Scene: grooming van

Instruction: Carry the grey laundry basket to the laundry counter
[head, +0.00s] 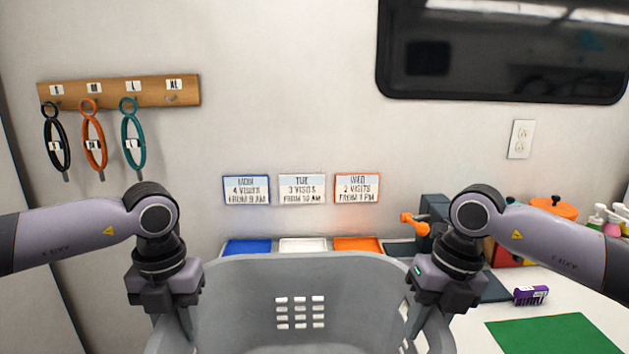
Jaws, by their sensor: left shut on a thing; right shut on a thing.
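The grey laundry basket (245,285) is at the bottom middle of the head view, with slotted holes in its far wall. Its lower part is cut off by the frame edge. My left gripper (180,322) is shut on the basket's left side. My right gripper (422,315) is shut on its right side. A white counter (470,325) shows to the right, behind and beside the basket; I cannot tell whether it is the laundry counter.
Blue (248,246), white (303,245) and orange (358,244) trays lie behind the basket. Grooming loops hang from a wooden rack (120,92) on the wall.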

